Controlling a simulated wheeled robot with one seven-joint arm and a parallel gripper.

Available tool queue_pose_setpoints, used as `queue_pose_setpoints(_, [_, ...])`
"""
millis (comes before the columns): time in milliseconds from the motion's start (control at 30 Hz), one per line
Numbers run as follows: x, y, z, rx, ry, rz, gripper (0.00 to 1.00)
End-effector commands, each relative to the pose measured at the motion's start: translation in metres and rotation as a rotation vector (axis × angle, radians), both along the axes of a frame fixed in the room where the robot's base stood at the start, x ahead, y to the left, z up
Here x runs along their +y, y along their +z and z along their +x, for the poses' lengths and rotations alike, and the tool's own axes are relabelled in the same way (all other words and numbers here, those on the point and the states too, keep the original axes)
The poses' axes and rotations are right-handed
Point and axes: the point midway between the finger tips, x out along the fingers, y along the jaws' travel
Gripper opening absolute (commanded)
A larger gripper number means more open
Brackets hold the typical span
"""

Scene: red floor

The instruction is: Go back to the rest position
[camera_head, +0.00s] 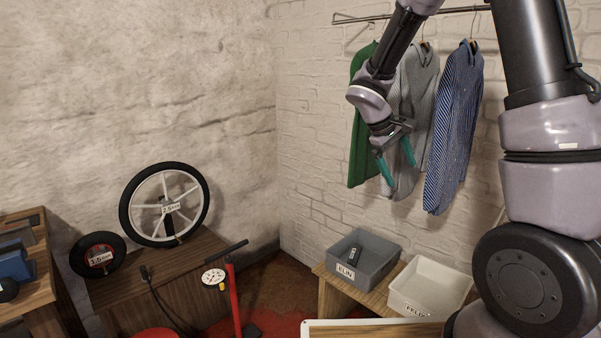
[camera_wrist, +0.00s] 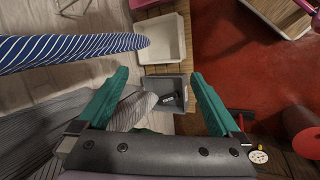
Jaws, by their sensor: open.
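My gripper (camera_head: 397,168) hangs in the air in front of the hanging shirts, with its two green fingers spread and nothing between them. In the wrist view my gripper (camera_wrist: 160,90) is also open, with a finger at each side. Below it is a grey bin (camera_head: 362,257) labelled ELIN with a dark object (camera_head: 353,256) in it. The grey bin (camera_wrist: 164,82) also shows between the fingers in the wrist view. My arm comes down from the top and right of the head view.
A green shirt (camera_head: 361,130), a grey shirt (camera_head: 413,110) and a blue striped shirt (camera_head: 454,125) hang on a rail behind my gripper. A white bin (camera_head: 430,288) stands right of the grey one on a wooden bench (camera_head: 338,295). A wheel (camera_head: 164,205) and red pump (camera_head: 233,300) are at left.

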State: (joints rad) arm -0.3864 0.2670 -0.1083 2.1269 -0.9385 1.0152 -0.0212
Motion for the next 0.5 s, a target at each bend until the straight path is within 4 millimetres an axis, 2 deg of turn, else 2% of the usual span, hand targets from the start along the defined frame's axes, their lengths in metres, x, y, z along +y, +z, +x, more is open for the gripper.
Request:
queue_pose_setpoints(33, [-0.005,0.020,-0.013,-0.038,-0.057,0.061,1.00])
queue_pose_setpoints(200, [-0.011,0.068,-0.060,-0.147,-0.237,0.267,1.00])
queue_pose_setpoints(500, [-0.005,0.137,-0.143,-0.364,-0.498,0.628,1.00])
